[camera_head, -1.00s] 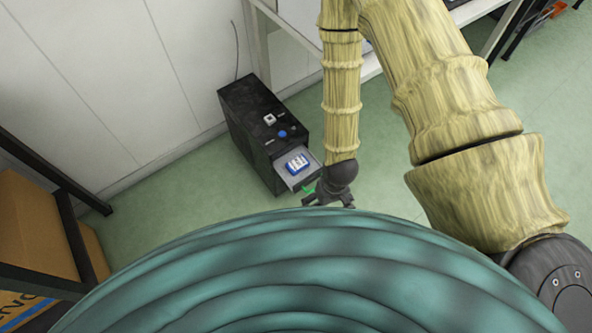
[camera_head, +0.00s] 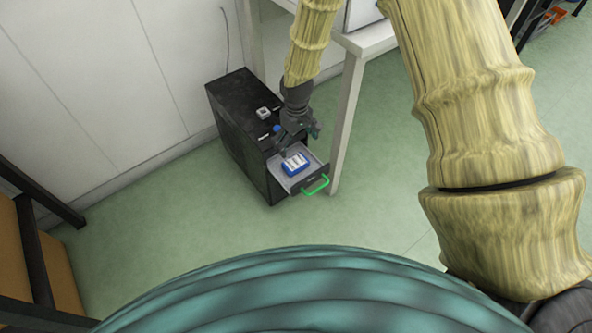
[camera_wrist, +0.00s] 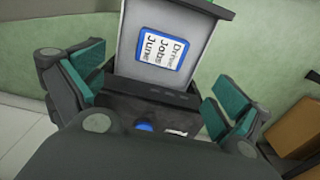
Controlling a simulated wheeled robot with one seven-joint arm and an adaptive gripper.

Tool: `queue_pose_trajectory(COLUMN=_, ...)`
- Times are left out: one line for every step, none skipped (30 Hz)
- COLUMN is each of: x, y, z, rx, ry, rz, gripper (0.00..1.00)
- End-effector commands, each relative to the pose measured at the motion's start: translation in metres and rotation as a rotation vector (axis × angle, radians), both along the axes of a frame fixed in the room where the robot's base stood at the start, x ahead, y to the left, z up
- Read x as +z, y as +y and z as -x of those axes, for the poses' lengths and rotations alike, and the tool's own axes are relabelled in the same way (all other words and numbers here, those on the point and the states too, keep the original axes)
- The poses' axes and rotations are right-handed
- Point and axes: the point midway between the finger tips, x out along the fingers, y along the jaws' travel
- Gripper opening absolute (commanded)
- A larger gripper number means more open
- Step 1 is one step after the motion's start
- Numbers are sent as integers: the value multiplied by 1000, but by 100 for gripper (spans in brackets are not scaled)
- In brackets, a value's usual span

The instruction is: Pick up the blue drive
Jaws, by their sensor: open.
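The blue drive (camera_head: 296,163) has a white label and lies in the pulled-out drawer (camera_head: 318,168) of a black cabinet. In the wrist view the drive (camera_wrist: 143,66) shows its label, reading "Drive Jobs June", and lies in the grey drawer (camera_wrist: 126,28). My gripper (camera_head: 300,138) is above the back part of the drawer, close to the cabinet front and apart from the drive. In the wrist view its teal-padded fingers (camera_wrist: 160,95) are spread wide, with nothing between them. The drive appears ahead of and between the fingers.
The black cabinet (camera_head: 232,112) stands by the white wall. A small white item (camera_head: 263,112) and a blue round thing (camera_head: 276,129) are on it. The drawer has a green handle (camera_head: 316,186). A white table leg (camera_head: 346,125) stands just right of the drawer. Green floor is clear in front.

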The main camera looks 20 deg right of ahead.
Motion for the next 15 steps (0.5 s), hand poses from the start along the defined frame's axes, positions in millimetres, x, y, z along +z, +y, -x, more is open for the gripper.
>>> queue_pose_trajectory(x=-2, y=0, z=-2, rx=2, ry=-1, rz=2, gripper=100)
queue_pose_trajectory(x=-2, y=0, z=-3, rx=2, ry=-1, rz=3, gripper=100)
queue_pose_trajectory(x=-4, y=0, z=-3, rx=3, ry=0, rz=3, gripper=100)
queue_pose_trajectory(x=-6, y=-1, z=-3, rx=3, ry=0, rz=3, gripper=100)
queue_pose_trajectory(x=-8, y=-1, z=-3, rx=3, ry=1, rz=3, gripper=100)
queue_pose_trajectory(x=-12, y=-1, z=-3, rx=3, ry=1, rz=3, gripper=100)
queue_pose_trajectory(x=-16, y=-1, z=-3, rx=3, ry=1, rz=3, gripper=100)
queue_pose_trajectory(x=-20, y=-1, z=-3, rx=3, ry=1, rz=3, gripper=100)
queue_pose_trajectory(x=-26, y=-1, z=-3, rx=3, ry=1, rz=3, gripper=100)
queue_pose_trajectory(x=-30, y=-1, z=-2, rx=3, ry=1, rz=3, gripper=100)
queue_pose_trajectory(x=-35, y=-1, z=-3, rx=3, ry=1, rz=3, gripper=100)
queue_pose_trajectory(x=-40, y=0, z=-3, rx=3, ry=0, rz=3, gripper=100)
queue_pose_trajectory(x=-44, y=-1, z=-3, rx=3, ry=0, rz=3, gripper=100)
queue_pose_trajectory(x=-48, y=0, z=-3, rx=3, ry=0, rz=3, gripper=100)
queue_pose_trajectory(x=-51, y=0, z=-2, rx=3, ry=0, rz=3, gripper=100)
